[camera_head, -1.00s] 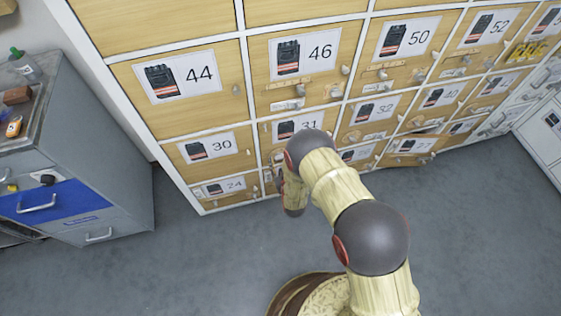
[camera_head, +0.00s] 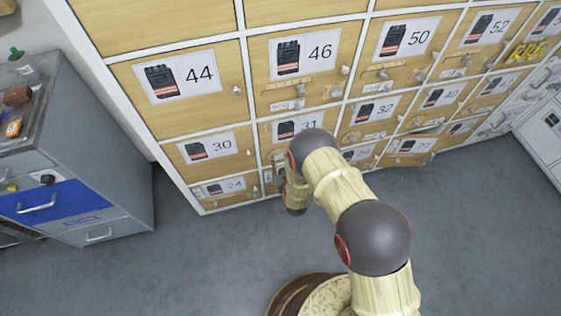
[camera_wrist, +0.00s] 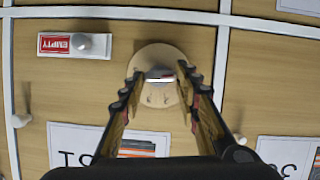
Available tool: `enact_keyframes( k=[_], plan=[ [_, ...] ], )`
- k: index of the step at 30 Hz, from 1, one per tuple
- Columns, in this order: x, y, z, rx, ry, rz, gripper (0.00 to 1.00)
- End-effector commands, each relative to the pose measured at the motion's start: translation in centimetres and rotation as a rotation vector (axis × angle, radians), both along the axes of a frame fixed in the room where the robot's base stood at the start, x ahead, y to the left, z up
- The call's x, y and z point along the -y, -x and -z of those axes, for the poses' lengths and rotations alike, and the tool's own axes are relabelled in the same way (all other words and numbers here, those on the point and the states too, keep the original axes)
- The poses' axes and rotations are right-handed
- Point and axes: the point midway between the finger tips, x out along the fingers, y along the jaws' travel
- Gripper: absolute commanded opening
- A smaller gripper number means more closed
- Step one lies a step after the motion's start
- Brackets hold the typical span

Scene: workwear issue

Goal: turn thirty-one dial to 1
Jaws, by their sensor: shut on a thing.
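The thirty-one dial shows in the wrist view as a round pale wooden plate (camera_wrist: 158,58) with a small metallic knob (camera_wrist: 160,75) at its lower middle. The marks on the plate are too small to read. My gripper (camera_wrist: 160,77) has one finger on each side of the knob and is shut on it. The number 31 label (camera_wrist: 88,150) appears upside down below the dial in the wrist view.
A white peg and a red EMPTY tag (camera_wrist: 55,43) sit left of the dial. Locker 30 (camera_head: 208,148) and locker 32 (camera_head: 375,110) flank locker 31. A grey cabinet (camera_head: 120,165) stands at the left. The grey floor (camera_head: 200,270) before the lockers is clear.

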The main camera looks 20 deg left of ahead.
Motion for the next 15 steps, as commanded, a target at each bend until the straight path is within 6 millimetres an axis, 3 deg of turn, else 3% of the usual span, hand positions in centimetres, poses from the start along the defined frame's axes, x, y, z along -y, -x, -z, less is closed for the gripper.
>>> enact_keyframes(
  k=[15],
  plan=[
    [0.51,-0.33,-0.02,-0.199,-0.324,0.002,0.07]
  ],
)
